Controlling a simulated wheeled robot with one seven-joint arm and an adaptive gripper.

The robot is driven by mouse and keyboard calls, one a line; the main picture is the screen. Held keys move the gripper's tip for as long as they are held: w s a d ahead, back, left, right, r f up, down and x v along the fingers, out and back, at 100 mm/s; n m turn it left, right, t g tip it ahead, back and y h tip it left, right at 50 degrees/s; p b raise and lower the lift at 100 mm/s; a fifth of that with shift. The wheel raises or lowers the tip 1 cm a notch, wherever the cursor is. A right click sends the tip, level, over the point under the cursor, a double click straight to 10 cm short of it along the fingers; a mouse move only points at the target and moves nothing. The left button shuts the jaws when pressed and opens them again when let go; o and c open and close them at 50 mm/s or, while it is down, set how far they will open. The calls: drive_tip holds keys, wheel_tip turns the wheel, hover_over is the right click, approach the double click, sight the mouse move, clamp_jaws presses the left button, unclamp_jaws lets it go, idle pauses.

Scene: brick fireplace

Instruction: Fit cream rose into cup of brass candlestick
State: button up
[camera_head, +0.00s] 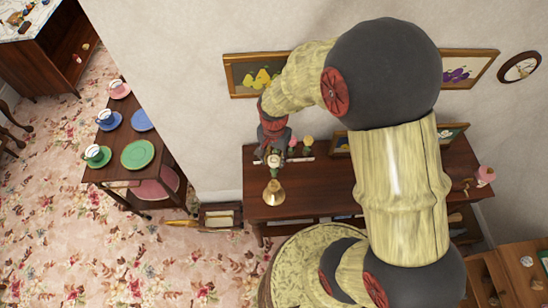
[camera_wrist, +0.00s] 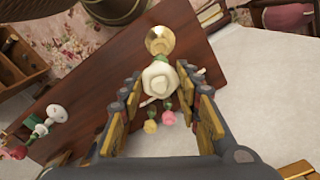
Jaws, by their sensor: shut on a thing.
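My gripper (camera_head: 272,156) hangs over the left end of a dark wooden table and is shut on the cream rose (camera_head: 274,161). In the wrist view the rose's pale bloom (camera_wrist: 160,82) faces the camera between the two fingers (camera_wrist: 164,88), with a bit of green below it. The brass candlestick (camera_head: 274,193) stands on the table near its left front corner. In the wrist view its round gold form (camera_wrist: 160,40) shows just beyond the bloom, partly overlapped by green. The rose appears apart from the candlestick; the stem's lower end is not clear.
A pink rose (camera_wrist: 169,117) and a yellow rose (camera_wrist: 151,126) stand close behind the gripper. Picture frames and a pink-topped item (camera_head: 485,175) are on the dark table (camera_head: 335,208). A side table with cups and plates (camera_head: 137,154) stands to the left.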

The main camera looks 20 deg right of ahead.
sight(274, 171)
drive_tip(key=shift+f, duration=0.1)
drive_tip(key=shift+f+b, duration=2)
drive_tip(key=shift+f, duration=0.8)
drive_tip(key=shift+f+b, duration=1.15)
drive_tip(key=shift+f, duration=0.55)
drive_tip(key=o, duration=1)
drive_tip(key=shift+o, duration=0.3)
wheel_tip(274, 171, up, 12)
drive_tip(key=shift+f, duration=0.1)
